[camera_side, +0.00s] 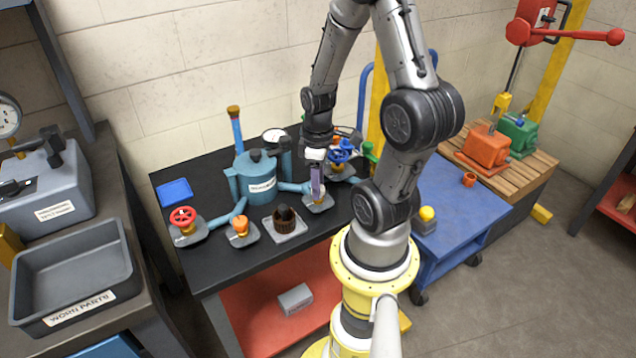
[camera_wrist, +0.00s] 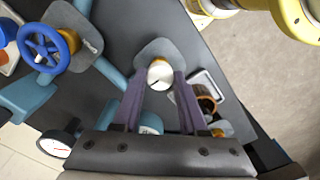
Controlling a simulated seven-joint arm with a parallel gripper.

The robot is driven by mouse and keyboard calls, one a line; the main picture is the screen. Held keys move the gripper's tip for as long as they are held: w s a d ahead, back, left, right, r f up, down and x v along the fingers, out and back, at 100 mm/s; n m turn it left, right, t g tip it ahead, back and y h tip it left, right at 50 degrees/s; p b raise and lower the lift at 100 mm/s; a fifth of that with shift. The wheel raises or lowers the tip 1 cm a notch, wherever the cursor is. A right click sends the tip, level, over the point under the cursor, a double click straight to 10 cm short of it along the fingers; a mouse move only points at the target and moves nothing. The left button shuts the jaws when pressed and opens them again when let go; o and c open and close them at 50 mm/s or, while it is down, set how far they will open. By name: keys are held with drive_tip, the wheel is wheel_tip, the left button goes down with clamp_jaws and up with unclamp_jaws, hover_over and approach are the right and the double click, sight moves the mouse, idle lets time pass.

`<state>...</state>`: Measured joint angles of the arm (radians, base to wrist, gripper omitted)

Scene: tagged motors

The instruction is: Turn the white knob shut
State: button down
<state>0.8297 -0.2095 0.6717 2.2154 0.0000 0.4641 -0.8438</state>
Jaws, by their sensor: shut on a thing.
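The white knob (camera_wrist: 160,75) shows in the wrist view as a round pale cap with a dark line across it, above a brass-coloured body on a grey base plate (camera_wrist: 150,50). My gripper (camera_wrist: 158,85) has its two purple fingers on either side of the knob and is shut on it. In the side view my gripper (camera_side: 317,190) points down at the knob's grey plate (camera_side: 318,204) near the front right of the black bench; the fingers mostly hide the knob there.
A blue handwheel (camera_side: 340,154), a red handwheel (camera_side: 182,216), an orange knob (camera_side: 240,225) and a brown cup-like part (camera_side: 285,218) stand around. A teal tank (camera_side: 258,178) with pipes is behind. A blue cart (camera_side: 455,210) stands at the right.

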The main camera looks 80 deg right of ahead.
idle(0.3)
drive_tip(key=shift+c, duration=2.2)
unclamp_jaws()
drive_tip(key=shift+r, duration=0.15)
wheel_tip(320, 180, up, 14)
drive_tip(key=shift+f, duration=0.2)
